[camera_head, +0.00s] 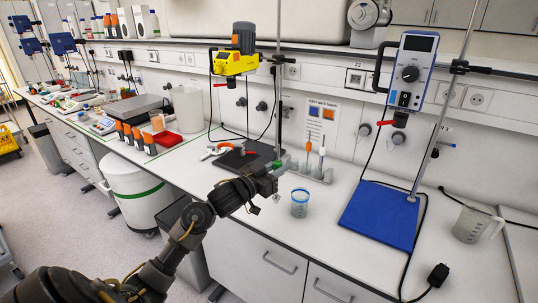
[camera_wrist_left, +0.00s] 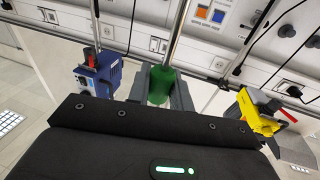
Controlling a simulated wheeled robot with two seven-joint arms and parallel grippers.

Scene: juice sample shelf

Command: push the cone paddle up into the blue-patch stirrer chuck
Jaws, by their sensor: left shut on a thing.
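My left gripper (camera_head: 277,168) is shut on a green-gripped piece, which I take to be the cone paddle, above the bench's front edge. In the left wrist view the green grip (camera_wrist_left: 160,85) sits between the two fingers, with a metal rod rising behind it. A small pale tip (camera_head: 276,197) shows below the gripper. A white-and-blue stirrer (camera_head: 412,72) hangs at the right, with a dark chuck (camera_head: 399,121) and red lever under it. A yellow stirrer (camera_head: 236,63) hangs at the left. I cannot make out a blue patch on either chuck. The paddle is apart from both stirrers. My right gripper is not in view.
A blue-rimmed beaker (camera_head: 300,203) stands right of my gripper. A rack (camera_head: 318,175) behind it holds upright tools. A blue stand base (camera_head: 380,214) and its upright rod (camera_head: 436,140) are at the right, with a jug (camera_head: 472,224) beyond. A wall sheet (camera_head: 321,112) shows blue and orange squares.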

